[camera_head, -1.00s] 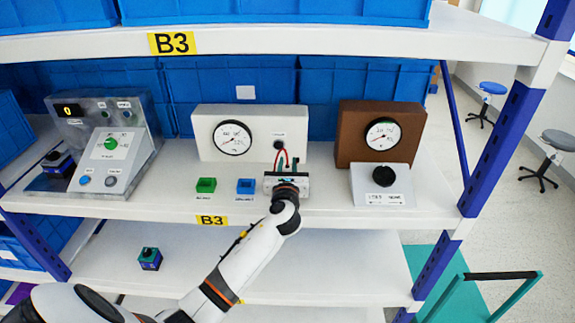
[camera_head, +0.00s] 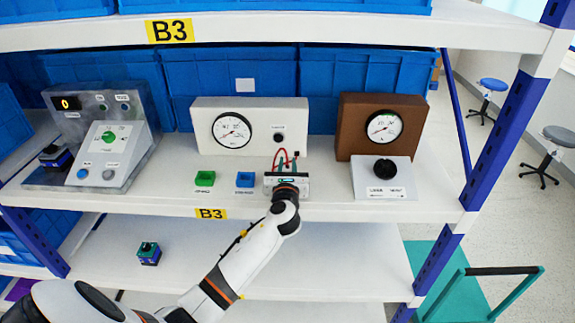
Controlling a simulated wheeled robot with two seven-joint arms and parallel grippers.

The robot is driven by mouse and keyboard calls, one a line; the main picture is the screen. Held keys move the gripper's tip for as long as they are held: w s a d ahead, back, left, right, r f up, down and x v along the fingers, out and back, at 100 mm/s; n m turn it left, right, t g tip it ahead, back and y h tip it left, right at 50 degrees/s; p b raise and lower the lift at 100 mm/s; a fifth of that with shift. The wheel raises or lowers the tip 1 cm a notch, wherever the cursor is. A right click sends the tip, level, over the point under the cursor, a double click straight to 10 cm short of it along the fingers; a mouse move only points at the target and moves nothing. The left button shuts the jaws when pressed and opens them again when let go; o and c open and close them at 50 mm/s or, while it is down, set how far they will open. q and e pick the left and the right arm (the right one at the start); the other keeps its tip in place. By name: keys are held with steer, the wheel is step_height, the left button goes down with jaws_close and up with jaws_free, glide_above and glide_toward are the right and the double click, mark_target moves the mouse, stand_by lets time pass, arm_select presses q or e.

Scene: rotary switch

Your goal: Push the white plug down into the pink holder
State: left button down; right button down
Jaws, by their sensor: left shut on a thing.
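I cannot make out a white plug or a pink holder in the head view. My left gripper (camera_head: 286,164) reaches the shelf in front of the white meter box (camera_head: 262,112). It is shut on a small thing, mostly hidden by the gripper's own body. A red lead (camera_head: 276,157) shows just at the fingers, with a small dark tip (camera_head: 296,155) to the right. The white box has a round gauge (camera_head: 232,131) and a dark round socket (camera_head: 279,138). My right gripper is not in view.
A brown meter box (camera_head: 352,145) and a white panel with a black knob (camera_head: 384,169) stand to the right. A grey control panel (camera_head: 135,170) is at far left. Blue bins close off the back.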

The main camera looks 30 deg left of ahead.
arm_select(q)
steer(key=c, duration=1.1)
jaws_free()
steer(key=shift+f, duration=0.1)
steer(key=b+v, duration=0.1)
steer(key=v, duration=0.9)
steer(key=shift+s+d+f+b, duration=0.15)
steer(key=shift+s+d+b, duration=0.1)
steer(key=shift+s+b, duration=0.05)
steer(key=shift+s+d, duration=0.35)
steer(key=shift+s, duration=0.2)
